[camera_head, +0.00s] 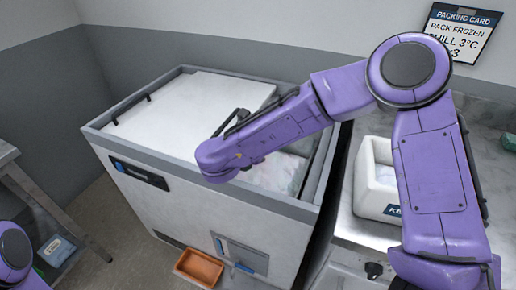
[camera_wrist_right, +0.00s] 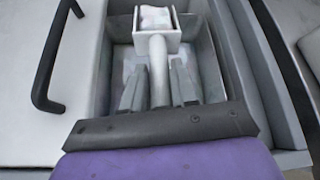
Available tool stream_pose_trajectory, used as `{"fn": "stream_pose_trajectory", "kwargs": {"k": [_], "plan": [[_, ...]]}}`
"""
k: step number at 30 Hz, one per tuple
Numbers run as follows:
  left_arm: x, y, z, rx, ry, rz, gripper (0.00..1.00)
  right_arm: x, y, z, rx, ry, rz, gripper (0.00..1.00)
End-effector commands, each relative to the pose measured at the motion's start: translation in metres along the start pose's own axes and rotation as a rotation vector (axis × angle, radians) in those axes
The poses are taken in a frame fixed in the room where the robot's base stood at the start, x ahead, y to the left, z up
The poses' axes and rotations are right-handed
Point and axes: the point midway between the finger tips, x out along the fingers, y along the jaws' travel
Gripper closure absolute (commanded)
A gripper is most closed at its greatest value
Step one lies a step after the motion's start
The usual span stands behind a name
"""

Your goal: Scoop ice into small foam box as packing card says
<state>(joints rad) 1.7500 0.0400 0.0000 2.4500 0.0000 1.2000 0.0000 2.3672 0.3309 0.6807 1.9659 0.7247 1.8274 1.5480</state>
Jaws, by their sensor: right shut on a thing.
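The packing card (camera_head: 460,30) on the back wall reads PACK FROZEN, CHILL 3°C, with a partly covered line ending in 3. The ice chest (camera_head: 200,205) has its white lid (camera_head: 185,115) partly open, with pale ice (camera_head: 275,175) inside. My right gripper (camera_wrist_right: 157,92) is shut on the handle of a white scoop (camera_wrist_right: 158,65), inside the chest opening; whitish matter shows in the scoop's head. My forearm hides this gripper in the head view. A white foam box (camera_head: 370,190) stands on the counter right of the chest, partly behind my arm. My left gripper is out of view.
The lid has a black handle (camera_wrist_right: 48,65), left of the scoop in the wrist view. The chest's walls closely surround the gripper. An orange tray (camera_head: 198,267) sits low at the chest's front. A grey counter (camera_head: 350,232) stands right; a table (camera_head: 35,190) stands left.

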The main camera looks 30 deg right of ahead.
Motion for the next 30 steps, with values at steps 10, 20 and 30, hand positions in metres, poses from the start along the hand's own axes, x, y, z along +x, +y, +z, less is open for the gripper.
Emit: {"fn": "stream_pose_trajectory", "kwargs": {"k": [10,20,30], "plan": [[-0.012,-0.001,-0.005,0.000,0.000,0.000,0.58,-0.026,-0.006,0.023,0.003,-0.055,-0.009,1.00],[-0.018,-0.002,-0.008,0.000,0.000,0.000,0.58,-0.043,-0.010,0.037,0.006,-0.092,-0.017,1.00],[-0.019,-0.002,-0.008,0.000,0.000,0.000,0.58,-0.044,-0.010,0.038,0.007,-0.097,-0.018,1.00]]}}
